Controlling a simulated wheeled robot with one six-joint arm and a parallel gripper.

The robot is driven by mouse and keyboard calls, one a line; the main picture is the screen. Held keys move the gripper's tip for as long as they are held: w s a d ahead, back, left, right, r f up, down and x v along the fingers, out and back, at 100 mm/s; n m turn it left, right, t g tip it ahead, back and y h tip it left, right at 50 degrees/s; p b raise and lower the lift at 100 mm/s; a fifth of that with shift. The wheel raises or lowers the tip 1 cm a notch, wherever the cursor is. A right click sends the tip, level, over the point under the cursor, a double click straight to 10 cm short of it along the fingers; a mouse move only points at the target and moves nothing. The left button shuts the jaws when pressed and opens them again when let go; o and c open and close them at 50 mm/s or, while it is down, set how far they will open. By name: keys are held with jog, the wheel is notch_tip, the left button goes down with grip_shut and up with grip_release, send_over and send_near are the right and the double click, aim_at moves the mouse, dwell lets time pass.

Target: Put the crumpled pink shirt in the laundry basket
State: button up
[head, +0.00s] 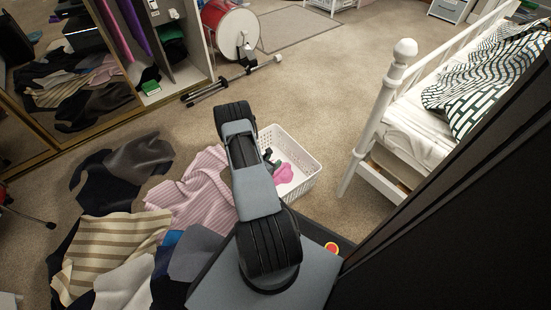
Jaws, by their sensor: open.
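A crumpled bright pink cloth, which looks like the pink shirt (284,173), lies inside the white laundry basket (309,174), near its left side. My arm crosses in front of the basket's left part and hides some of it. Dark parts of my gripper (270,158) show just right of the arm, over the basket's inside and close above the pink shirt. The gripper is open. Its fingertips are small and partly hidden, so I cannot tell whether they touch the shirt.
A clothes pile lies left of the basket, with a pale pink striped cloth (192,190), a beige striped cloth (112,245) and dark garments (125,170). A white bed frame (368,125) stands right. A drum (231,28) and a black stand lie beyond. Carpet behind the basket is clear.

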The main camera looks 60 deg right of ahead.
jog(key=shift+p+v, duration=1.85)
jog(key=shift+v, duration=3.8)
